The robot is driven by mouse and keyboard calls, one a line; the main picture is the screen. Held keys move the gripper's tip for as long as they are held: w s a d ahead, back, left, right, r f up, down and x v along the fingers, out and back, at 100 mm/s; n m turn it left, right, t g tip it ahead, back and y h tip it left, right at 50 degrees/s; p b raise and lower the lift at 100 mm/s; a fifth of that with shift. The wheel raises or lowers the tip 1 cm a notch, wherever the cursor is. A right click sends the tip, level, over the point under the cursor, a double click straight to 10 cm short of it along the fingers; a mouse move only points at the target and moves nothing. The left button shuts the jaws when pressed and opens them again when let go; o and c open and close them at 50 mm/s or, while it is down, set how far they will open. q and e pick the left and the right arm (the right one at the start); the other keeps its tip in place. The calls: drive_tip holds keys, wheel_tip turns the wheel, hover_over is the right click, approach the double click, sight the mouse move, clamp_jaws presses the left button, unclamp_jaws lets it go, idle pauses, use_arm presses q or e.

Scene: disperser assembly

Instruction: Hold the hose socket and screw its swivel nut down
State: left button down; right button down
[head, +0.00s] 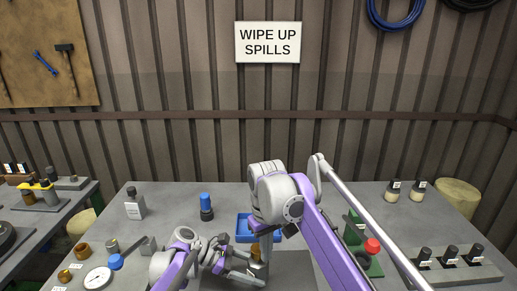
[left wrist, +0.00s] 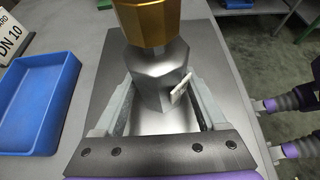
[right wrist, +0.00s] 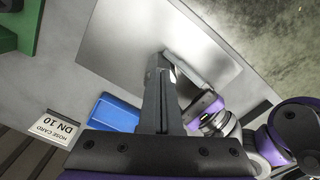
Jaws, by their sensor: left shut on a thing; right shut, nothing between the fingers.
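The hose socket (left wrist: 155,75) is a grey faceted metal piece with a small pale tab on its side. The gold swivel nut (left wrist: 148,22) sits on top of it and also shows in the head view (head: 255,254). My left gripper (left wrist: 160,92) is shut on the socket, one finger on each side, below the nut. My right gripper (right wrist: 160,62) is shut and empty, its fingers together over the grey mat. In the head view the right arm comes down close to the nut and partly covers it. Whether the right fingers touch the nut cannot be told.
A blue tray (left wrist: 38,100) lies beside the mat, with a DN 10 hose card (right wrist: 55,127) near it. A green stand with a red top (head: 372,246) and a rack of black-capped bottles (head: 450,265) are at the right. A gauge (head: 97,278) and brass fittings are at the left.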

drive_tip(key=shift+w+a, duration=0.35)
drive_tip(key=shift+w, duration=0.05)
idle(0.8)
use_arm(q)
drive_tip(key=shift+s+d, duration=0.1)
drive_tip(key=shift+s, duration=0.05)
use_arm(e)
drive_tip(key=shift+s+a, duration=0.1)
drive_tip(key=shift+a, duration=0.25)
idle(0.4)
wheel_tip(320, 180, up, 6)
drive_tip(key=shift+s+d, duration=0.3)
drive_tip(key=shift+s, duration=0.1)
idle(0.4)
